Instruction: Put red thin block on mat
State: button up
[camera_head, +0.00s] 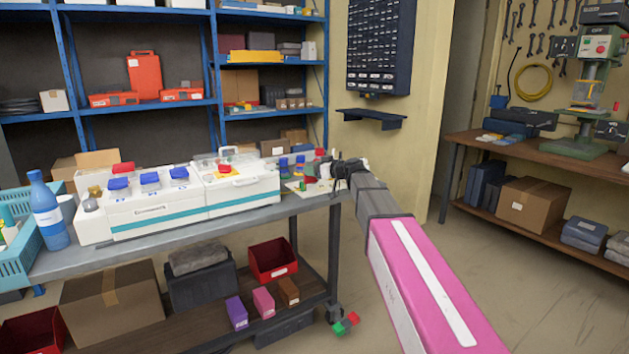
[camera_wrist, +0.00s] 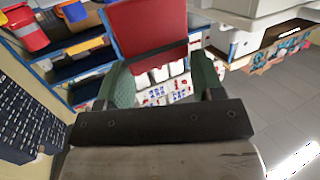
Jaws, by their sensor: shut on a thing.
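My gripper (camera_head: 340,172) is over the right end of the grey workbench in the head view. In the wrist view my gripper (camera_wrist: 160,66) has its green-padded fingers shut on a flat red block (camera_wrist: 147,28), which extends beyond the fingertips. A small red patch near the gripper in the head view may be this block, but it is too small to tell. A pale flat patch (camera_head: 296,187) with small coloured pieces lies on the bench beside my gripper. It may be the mat; my gripper hides part of that area.
A white socket box (camera_head: 150,210) with blue blocks on top and a clear-lidded case (camera_head: 240,188) fill the bench's middle. A blue bottle (camera_head: 48,212) and teal basket (camera_head: 14,262) stand left.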

aim_at(314, 178)
jog(key=shift+w+f, duration=0.4)
jog(key=shift+w, duration=0.15)
jog(key=shift+f, duration=1.95)
jog(key=shift+f, duration=0.15)
jog(key=o, duration=1)
jog(key=shift+c, duration=0.2)
jog(key=shift+s+d+r, duration=0.15)
jog(key=shift+s+r, duration=0.05)
jog(key=v, duration=1.1)
jog(key=shift+s+d, duration=0.2)
jog(key=shift+d, duration=0.05)
